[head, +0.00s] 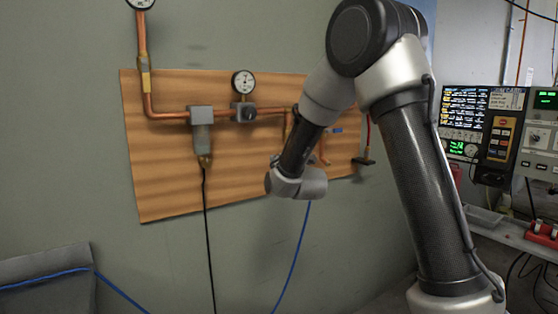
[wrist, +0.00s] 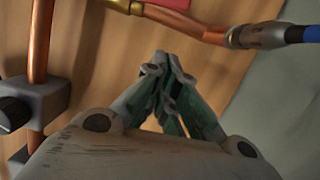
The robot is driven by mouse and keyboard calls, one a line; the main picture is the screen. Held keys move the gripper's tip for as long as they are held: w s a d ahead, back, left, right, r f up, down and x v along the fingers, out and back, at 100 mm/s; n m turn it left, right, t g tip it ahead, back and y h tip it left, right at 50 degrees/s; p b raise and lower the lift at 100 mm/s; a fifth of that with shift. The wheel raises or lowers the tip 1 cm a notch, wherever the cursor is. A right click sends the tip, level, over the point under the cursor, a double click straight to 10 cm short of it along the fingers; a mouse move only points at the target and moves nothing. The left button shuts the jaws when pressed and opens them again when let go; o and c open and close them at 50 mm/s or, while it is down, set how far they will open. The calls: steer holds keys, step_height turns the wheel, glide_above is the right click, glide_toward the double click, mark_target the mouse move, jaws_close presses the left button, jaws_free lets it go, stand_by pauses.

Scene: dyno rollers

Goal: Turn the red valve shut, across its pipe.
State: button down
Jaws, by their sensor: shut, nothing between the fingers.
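A small red part, which looks like the valve's handle (wrist: 174,4), shows at the top edge of the wrist view, mostly cut off. It sits beside a brass fitting (wrist: 122,5) on a copper pipe (wrist: 186,22). I cannot tell how the handle lies against its pipe. My gripper (wrist: 165,68) is shut and empty in front of the wooden board, its fingertips a little below the red part in the picture and seemingly apart from it. In the head view my arm covers that part of the board, and neither fingers nor red handle can be made out.
The wooden board (head: 165,175) carries copper pipes (head: 165,114), a grey box (head: 200,128) and a gauge (head: 243,82). In the wrist view a grey block with a black knob (wrist: 14,113) is at left, and a metal connector (wrist: 262,36) with a blue end is at upper right.

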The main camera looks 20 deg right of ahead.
steer(key=s, duration=1)
steer(key=shift+d+f, duration=0.2)
steer(key=shift+d, duration=0.1)
